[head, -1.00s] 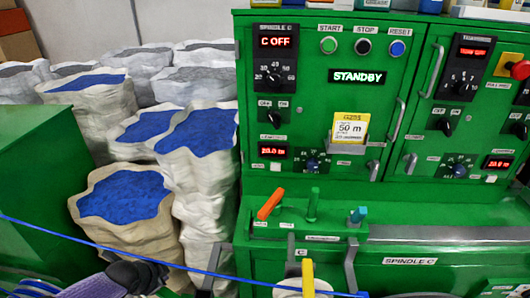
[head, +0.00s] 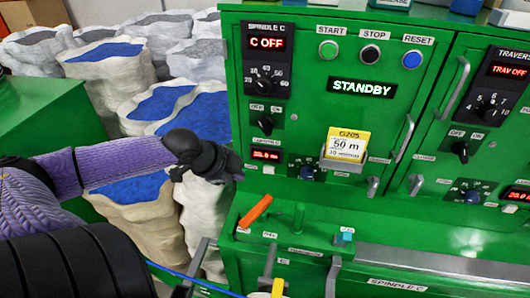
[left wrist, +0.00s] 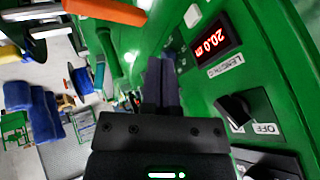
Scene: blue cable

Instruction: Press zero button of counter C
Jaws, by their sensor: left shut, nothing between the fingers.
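Counter C has a red lit display (head: 267,156) low on the left of the green panel; it also shows in the left wrist view (left wrist: 215,42), reading 20.0 m, with a "LENGTH C" label. A small white button (head: 268,170) sits just under the display; a white button (left wrist: 192,16) shows beside it in the left wrist view. My left gripper (head: 236,170) is shut and empty, just left of the counter in the head view. In the left wrist view the closed fingers (left wrist: 161,65) are apart from the button. My right gripper is out of view.
An orange lever (head: 255,211) and a green lever (head: 298,216) stand on the ledge below the counter. A yellow card (head: 346,145) sits in a holder to the right. A black OFF/ON switch (head: 263,122) is above. Sacks of blue material (head: 130,190) stand left.

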